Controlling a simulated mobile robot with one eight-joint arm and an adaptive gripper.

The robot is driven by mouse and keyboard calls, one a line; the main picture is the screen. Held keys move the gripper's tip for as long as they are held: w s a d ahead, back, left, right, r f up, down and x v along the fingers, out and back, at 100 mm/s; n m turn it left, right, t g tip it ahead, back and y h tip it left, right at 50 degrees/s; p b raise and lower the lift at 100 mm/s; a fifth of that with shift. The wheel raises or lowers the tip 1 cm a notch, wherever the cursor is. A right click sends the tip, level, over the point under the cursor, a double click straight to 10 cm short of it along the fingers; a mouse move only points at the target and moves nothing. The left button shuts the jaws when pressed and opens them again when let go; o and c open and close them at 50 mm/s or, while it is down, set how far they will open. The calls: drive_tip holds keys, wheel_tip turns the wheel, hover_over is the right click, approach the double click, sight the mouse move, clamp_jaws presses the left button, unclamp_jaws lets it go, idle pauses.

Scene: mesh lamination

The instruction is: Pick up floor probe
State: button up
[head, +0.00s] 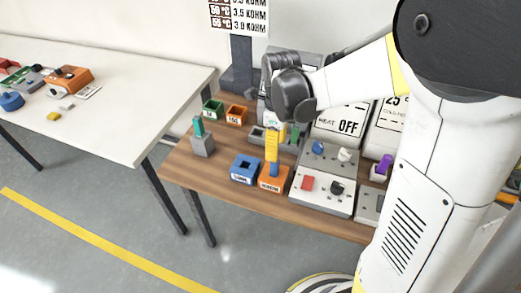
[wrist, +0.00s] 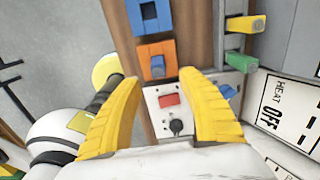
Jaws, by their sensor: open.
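No label reading "floor probe" is legible, so I cannot tell for sure which piece it is. A blue peg (head: 274,170) stands in an orange socket block (head: 270,184) near the table's front edge. In the wrist view the blue peg (wrist: 157,66) shows in the orange block (wrist: 144,52), just beyond my fingertips. My gripper (head: 273,146) has yellow fingers and hangs above the orange block. In the wrist view my gripper (wrist: 160,77) is open, with nothing between its fingers. A teal peg (head: 198,126) stands in a grey block at the left.
A blue socket block (head: 244,168) stands left of the orange one. A grey panel (head: 321,194) with a red button and black knob is close on the right. Yellow (wrist: 245,25) and green pegs (wrist: 240,62) stand behind. A white table (head: 110,90) is at the left.

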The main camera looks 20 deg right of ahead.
sight(274, 170)
wheel_tip(274, 170, down, 5)
drive_tip(key=shift+d+f+b, duration=0.1)
drive_tip(key=shift+b, duration=0.7)
wheel_tip(274, 170, down, 5)
drive_tip(key=shift+s+f+b, duration=0.15)
drive_tip(key=shift+f+b, duration=0.05)
drive_tip(key=shift+b, duration=1.05)
drive_tip(key=shift+r, duration=0.1)
clamp_jaws()
